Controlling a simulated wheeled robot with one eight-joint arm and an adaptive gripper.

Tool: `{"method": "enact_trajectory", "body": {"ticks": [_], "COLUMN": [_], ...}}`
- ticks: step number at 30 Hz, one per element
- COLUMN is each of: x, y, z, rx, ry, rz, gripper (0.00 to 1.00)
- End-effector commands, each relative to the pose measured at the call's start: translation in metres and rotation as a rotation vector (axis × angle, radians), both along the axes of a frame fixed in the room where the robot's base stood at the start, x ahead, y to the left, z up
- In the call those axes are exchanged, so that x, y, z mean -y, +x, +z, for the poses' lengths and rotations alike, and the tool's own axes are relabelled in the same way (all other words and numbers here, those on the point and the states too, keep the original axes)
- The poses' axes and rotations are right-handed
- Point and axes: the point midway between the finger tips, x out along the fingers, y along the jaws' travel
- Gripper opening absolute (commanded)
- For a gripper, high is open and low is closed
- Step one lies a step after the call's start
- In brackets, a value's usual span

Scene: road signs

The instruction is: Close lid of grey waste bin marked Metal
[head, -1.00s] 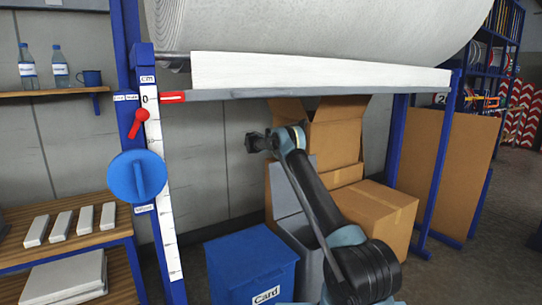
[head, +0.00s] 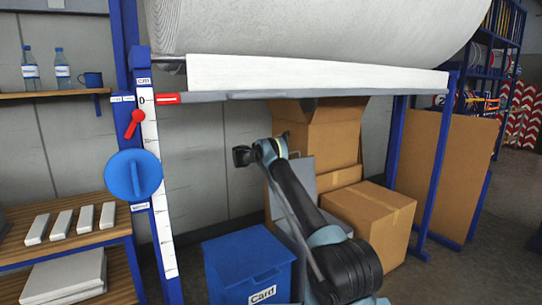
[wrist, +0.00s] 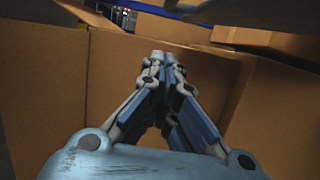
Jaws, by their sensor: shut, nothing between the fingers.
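The grey bin (head: 284,237) stands to the right of the blue bin, partly hidden behind my arm in the head view. Its grey lid (head: 303,168) is raised at the back, in front of the cardboard boxes. No Metal label shows on it. My gripper (wrist: 163,58) is shut and empty in the wrist view, its fingers pointing at brown cardboard. I cannot make out the fingers in the head view, where my arm reaches over the grey bin. The grey bin does not show clearly in the wrist view.
A closed blue bin marked Card (head: 248,262) stands left of the grey bin. Cardboard boxes (head: 372,215) crowd behind and to the right. A blue frame with a large roll (head: 320,25) hangs above. A wooden shelf unit (head: 70,240) stands at the left.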

Motion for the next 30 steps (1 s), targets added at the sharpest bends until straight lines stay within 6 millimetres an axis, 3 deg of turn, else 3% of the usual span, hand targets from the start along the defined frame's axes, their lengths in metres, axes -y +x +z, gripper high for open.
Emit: {"method": "enact_trajectory", "body": {"ticks": [2, 12, 30], "x": [0.015, 0.027, 0.033], "y": [0.004, -0.023, -0.032], "z": [0.000, 0.000, 0.000], "rx": [0.000, 0.001, 0.001], "ry": [0.000, 0.000, 0.001], "rz": [-0.001, -0.001, 0.001], "gripper": [0.00, 0.00, 0.00]}}
